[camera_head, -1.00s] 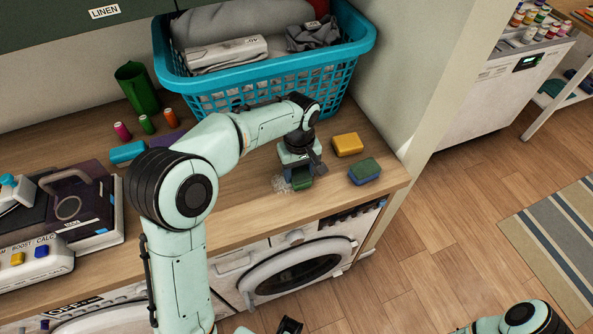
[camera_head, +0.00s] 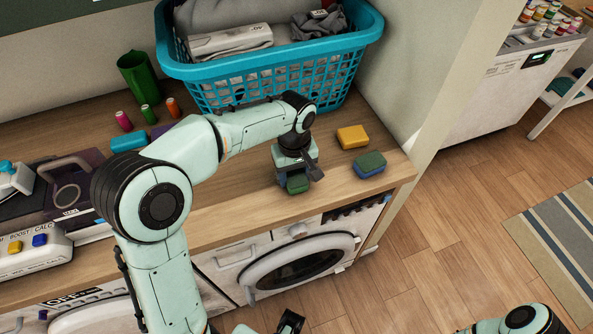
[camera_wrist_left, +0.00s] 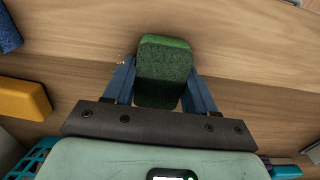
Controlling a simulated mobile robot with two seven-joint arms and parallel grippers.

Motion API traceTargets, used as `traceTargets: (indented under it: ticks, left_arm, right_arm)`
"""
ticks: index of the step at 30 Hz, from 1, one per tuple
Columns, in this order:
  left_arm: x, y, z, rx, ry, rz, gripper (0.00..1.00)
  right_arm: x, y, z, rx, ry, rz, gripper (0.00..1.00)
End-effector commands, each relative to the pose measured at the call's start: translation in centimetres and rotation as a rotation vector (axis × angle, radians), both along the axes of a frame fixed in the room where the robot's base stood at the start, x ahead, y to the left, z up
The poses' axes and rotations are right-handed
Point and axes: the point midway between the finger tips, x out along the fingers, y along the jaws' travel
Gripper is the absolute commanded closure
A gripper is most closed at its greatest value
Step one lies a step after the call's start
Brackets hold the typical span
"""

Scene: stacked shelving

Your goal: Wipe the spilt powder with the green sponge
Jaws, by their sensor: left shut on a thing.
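My left gripper (camera_head: 296,181) is shut on the green sponge (camera_head: 297,186) and holds it at the wooden counter near its front edge. In the left wrist view the green sponge (camera_wrist_left: 164,72) sits between the two blue fingers of the gripper (camera_wrist_left: 162,88). A few pale specks of powder (camera_wrist_left: 121,61) show beside the sponge in the left wrist view. No powder patch shows in the head view; the gripper hides part of the counter there. A dark part at the bottom edge, likely my right gripper (camera_head: 290,322), is low in front of the washer, its jaws unclear.
A turquoise laundry basket (camera_head: 270,75) stands behind. Counter (camera_head: 235,205) is bare left of the gripper.

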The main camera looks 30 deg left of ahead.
Motion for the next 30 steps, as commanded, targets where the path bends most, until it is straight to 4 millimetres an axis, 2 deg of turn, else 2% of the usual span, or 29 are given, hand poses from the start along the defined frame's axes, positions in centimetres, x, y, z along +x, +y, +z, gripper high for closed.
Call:
traceTargets:
  ticks: [24,30]
  left_arm:
    - [4.0,0.0,-0.5,0.001,-0.002,0.001,0.69]
    - [3.6,0.0,-0.7,0.000,-0.003,0.000,0.69]
  right_arm:
    - [1.1,0.0,2.8,0.000,-0.012,0.000,0.57]
    - [0.9,0.0,2.4,-0.001,-0.011,0.000,0.57]
